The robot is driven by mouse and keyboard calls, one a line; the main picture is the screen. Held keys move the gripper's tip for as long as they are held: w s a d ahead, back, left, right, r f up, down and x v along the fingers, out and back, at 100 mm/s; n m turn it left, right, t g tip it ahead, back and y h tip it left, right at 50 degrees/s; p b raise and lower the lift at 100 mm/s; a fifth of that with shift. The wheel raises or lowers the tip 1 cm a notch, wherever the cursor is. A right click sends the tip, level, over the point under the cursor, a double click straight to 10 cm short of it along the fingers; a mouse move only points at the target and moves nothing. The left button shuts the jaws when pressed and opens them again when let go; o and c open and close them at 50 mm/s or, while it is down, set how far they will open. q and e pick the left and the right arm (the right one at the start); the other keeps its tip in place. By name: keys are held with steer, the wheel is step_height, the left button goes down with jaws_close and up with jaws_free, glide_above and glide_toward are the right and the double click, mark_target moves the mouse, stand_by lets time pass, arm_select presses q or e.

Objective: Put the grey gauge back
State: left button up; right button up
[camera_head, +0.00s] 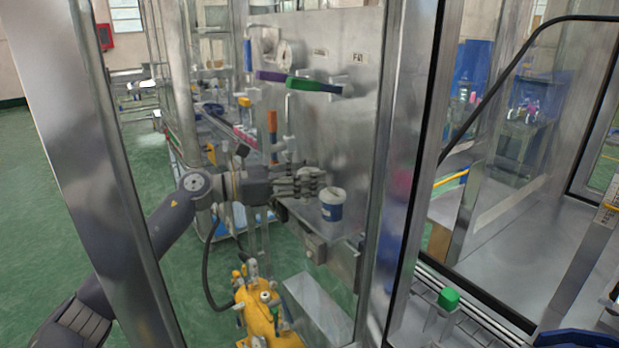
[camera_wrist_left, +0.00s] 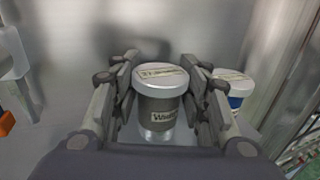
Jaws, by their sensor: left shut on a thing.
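The grey gauge (camera_wrist_left: 158,110) is a dark grey cylinder with a wide pale lid and a label, upright in the left wrist view. My left gripper (camera_head: 311,182) is shut on it, with a finger on each side. The wrist view shows the gripper's fingers (camera_wrist_left: 160,98) pressed around its body. In the head view the fingers mostly hide the gauge, beside a small metal shelf (camera_head: 349,228). I cannot tell whether the gauge touches the shelf. My right gripper is not in view.
A blue and white gauge (camera_head: 331,206) stands on the shelf, close to the right of my left gripper; it also shows in the wrist view (camera_wrist_left: 236,88). A metal panel (camera_head: 340,130) rises behind. A yellow device (camera_head: 262,318) is below. A steel post (camera_head: 85,120) crosses the left side.

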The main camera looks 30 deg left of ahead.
arm_select(q)
steer(key=shift+a, duration=0.1)
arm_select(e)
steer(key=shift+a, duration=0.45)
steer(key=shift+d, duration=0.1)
arm_select(q)
steer(key=shift+b, duration=0.45)
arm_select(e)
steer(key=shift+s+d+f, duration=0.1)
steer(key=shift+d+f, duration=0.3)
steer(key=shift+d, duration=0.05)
arm_select(q)
steer(key=shift+b, duration=0.4)
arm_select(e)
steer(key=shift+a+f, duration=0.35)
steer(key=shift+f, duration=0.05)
arm_select(q)
steer(key=shift+f+b, duration=0.3)
steer(key=shift+b, duration=0.05)
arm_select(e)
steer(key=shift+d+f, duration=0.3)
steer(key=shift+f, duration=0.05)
arm_select(q)
steer(key=shift+f+b, duration=0.3)
steer(key=shift+b, duration=0.15)
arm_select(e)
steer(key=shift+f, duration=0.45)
